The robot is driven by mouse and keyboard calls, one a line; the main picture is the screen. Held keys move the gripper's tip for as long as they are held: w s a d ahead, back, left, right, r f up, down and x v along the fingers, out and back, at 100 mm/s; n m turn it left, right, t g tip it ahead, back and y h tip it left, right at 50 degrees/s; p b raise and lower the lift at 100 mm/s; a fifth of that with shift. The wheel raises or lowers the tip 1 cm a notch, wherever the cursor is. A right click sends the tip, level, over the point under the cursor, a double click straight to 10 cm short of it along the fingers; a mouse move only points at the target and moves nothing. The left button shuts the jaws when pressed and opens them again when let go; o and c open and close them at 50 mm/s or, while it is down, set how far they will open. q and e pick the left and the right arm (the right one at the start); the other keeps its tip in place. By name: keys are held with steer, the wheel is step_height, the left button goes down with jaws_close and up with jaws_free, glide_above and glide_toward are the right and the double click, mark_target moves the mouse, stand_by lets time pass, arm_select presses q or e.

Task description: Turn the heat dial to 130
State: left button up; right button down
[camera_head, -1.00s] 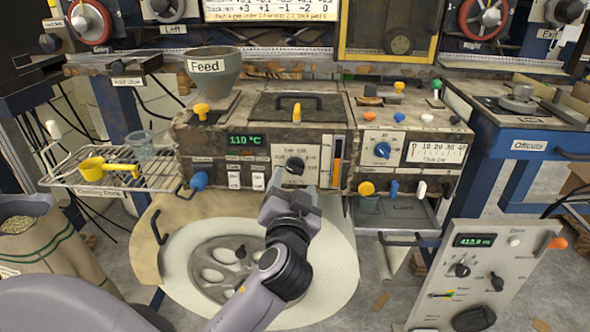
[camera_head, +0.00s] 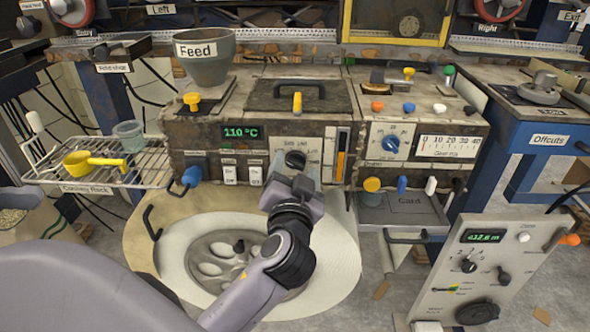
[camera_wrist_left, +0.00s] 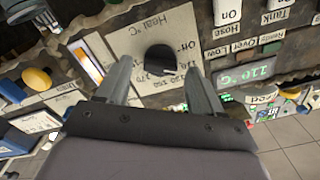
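The heat dial (camera_head: 295,159) is a black knob on a pale panel on the front of the machine. In the left wrist view the dial (camera_wrist_left: 161,59) sits between the fingers, on a plate marked "Heat °C". The green display (camera_head: 242,133) above and left of it reads 110 °C. My left gripper (camera_head: 303,178) is just in front of the dial. In the left wrist view my left gripper (camera_wrist_left: 159,68) is open, one finger on each side of the dial, with gaps showing. The dial's exact pointer setting is too small to read. My right gripper is out of view.
White switches (camera_head: 243,174) and a blue knob (camera_head: 191,176) lie left of the dial. An orange gauge (camera_head: 341,160) stands close on its right, then a blue dial (camera_head: 391,146).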

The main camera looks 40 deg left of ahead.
arm_select(q)
steer(key=c, duration=1)
steer(key=m+p, duration=0.2)
steer(key=m, duration=0.1)
steer(key=shift+r+p, duration=0.15)
steer(key=shift+p, duration=0.15)
steer(key=shift+m+p, duration=1.2)
steer(key=shift+m, duration=1.3)
steer(key=o, duration=1.1)
steer(key=shift+w+f, duration=0.1)
steer(key=shift+f, duration=0.1)
